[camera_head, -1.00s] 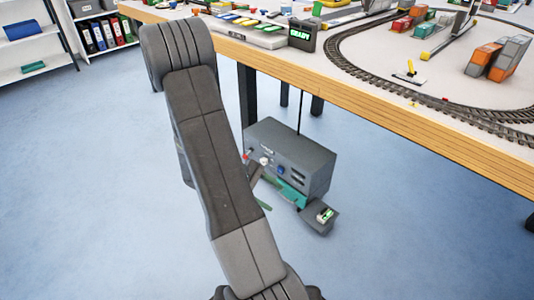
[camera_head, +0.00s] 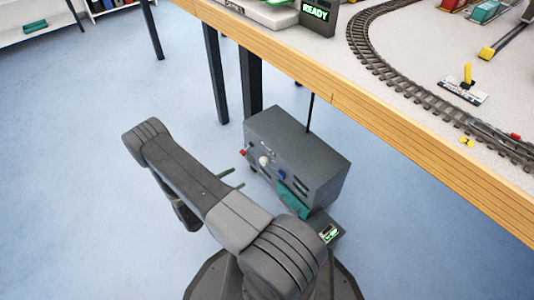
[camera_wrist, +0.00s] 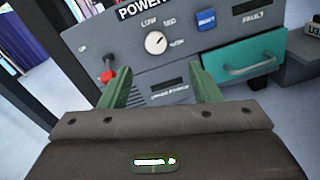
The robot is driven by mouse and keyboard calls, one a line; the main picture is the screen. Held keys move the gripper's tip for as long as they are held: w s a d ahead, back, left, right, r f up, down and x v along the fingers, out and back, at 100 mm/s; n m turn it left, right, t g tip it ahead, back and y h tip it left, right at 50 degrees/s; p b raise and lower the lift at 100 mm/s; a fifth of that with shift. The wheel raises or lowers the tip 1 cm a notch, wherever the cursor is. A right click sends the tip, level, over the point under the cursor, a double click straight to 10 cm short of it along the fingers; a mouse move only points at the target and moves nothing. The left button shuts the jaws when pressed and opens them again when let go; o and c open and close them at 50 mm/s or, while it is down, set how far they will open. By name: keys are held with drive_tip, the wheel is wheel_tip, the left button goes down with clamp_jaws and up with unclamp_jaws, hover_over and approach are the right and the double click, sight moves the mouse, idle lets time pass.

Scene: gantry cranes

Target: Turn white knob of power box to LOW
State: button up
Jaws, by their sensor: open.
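The grey power box (camera_head: 312,158) stands on the floor under the table. Its white knob (camera_head: 264,161) is on the front panel. In the wrist view the white knob (camera_wrist: 155,42) sits below the LOW and MID labels, with a third label, probably HIGH, to its right. A small dark mark shows on the knob, but I cannot tell surely which label it points to. My gripper (camera_wrist: 163,80) has two green fingers, spread apart and empty, below the knob in the picture. In the head view my gripper (camera_head: 239,177) is in front of the panel, apart from it.
A red-tipped lever (camera_wrist: 107,76) is left of the knob, near the left finger in the picture. A blue switch (camera_wrist: 206,19) and a teal drawer (camera_wrist: 243,58) with a handle are to the right. The wooden table edge (camera_head: 380,122) overhangs the box. Open blue floor lies left.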

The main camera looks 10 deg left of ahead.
sight(262, 163)
drive_tip(key=shift+t, duration=0.3)
drive_tip(key=b+x, duration=0.1)
drive_tip(key=x, duration=0.3)
drive_tip(key=f+b+x, duration=0.1)
drive_tip(key=x, duration=0.4)
drive_tip(key=b+x, duration=0.1)
drive_tip(key=x, duration=0.3)
drive_tip(key=shift+w+f+b, duration=0.15)
drive_tip(key=shift+w+b, duration=0.15)
drive_tip(key=shift+w, duration=0.25)
drive_tip(key=c, duration=1)
